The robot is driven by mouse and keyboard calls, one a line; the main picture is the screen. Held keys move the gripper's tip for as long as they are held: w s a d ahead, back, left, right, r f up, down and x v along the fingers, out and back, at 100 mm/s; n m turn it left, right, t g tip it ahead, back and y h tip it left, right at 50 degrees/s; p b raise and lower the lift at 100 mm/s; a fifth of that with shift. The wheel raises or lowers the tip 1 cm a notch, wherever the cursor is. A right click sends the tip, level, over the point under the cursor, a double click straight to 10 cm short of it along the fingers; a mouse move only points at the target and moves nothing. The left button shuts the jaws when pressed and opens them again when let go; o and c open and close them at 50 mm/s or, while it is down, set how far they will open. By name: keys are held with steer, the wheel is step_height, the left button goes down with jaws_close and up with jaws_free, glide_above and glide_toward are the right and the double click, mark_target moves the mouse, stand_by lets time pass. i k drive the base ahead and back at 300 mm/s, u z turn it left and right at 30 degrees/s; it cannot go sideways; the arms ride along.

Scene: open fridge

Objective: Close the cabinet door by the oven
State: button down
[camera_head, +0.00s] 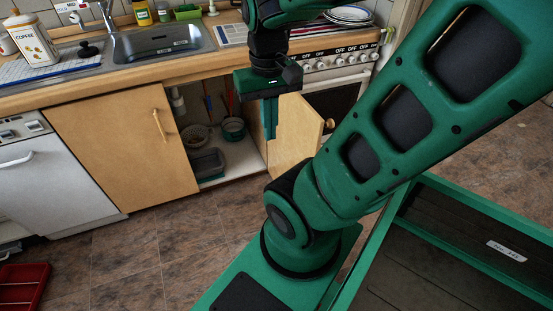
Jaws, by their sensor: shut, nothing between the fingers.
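The cabinet door by the oven (293,138) is wooden with a round knob at its upper right. It stands open, swung out from the cabinet beneath the counter. My gripper (271,136) points down in front of the open cabinet, at the left side of this door. Its fingers are together and empty. Whether they touch the door cannot be told. The oven (336,88) has a row of knobs and stands just right of the door, partly hidden by my arm. The open cabinet (230,172) shows pots and a dark bin inside.
A closed wooden cabinet door (110,150) with a handle is left of the opening. A white dishwasher (45,180) stands at the far left. A red crate (22,287) lies on the floor. The brown tiled floor (160,250) in front is clear.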

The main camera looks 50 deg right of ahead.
mark_target(299, 130)
steer(key=u, duration=1.2)
steer(key=k, duration=2.9)
steer(key=z, duration=1.25)
steer(key=i, duration=1)
steer(key=u, duration=0.05)
